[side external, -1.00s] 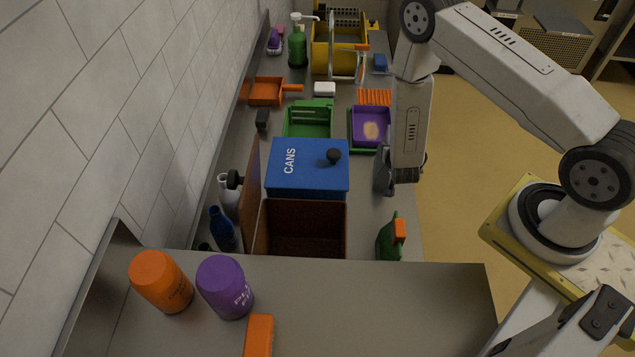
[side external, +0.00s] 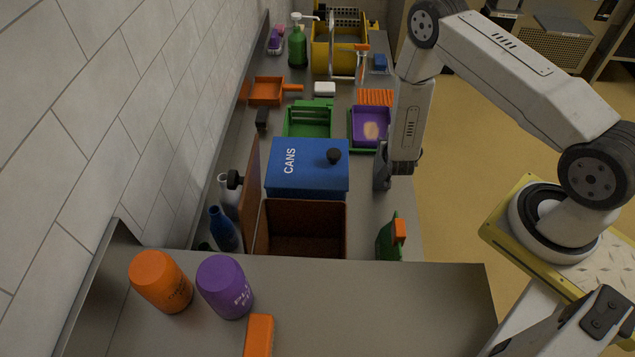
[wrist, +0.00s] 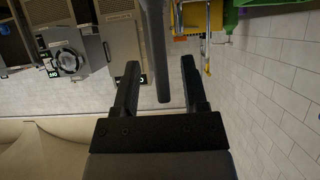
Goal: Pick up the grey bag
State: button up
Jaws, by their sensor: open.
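My gripper (wrist: 160,63) is open in the wrist view, its two dark fingers spread apart. A narrow dark grey form with a rounded end (wrist: 156,30) reaches in from the top edge between the fingers, with gaps on both sides. It may be the grey bag seen edge-on, but I cannot be sure. In the side view my gripper (side external: 382,166) shows as a dark grey part beside the wrist, above the counter's right edge, right of the blue CANS lid. Its fingertips are hidden there, and no grey bag can be clearly made out.
The blue CANS lid (side external: 308,168) lies behind an open brown well (side external: 305,228). A green-and-orange item (side external: 391,238) stands near the right edge. A purple tray (side external: 370,126), green crate (side external: 307,120) and yellow rack (side external: 338,57) are farther back. A tiled wall (side external: 150,110) bounds the left.

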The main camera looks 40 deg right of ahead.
grip_shut()
dwell(1.3)
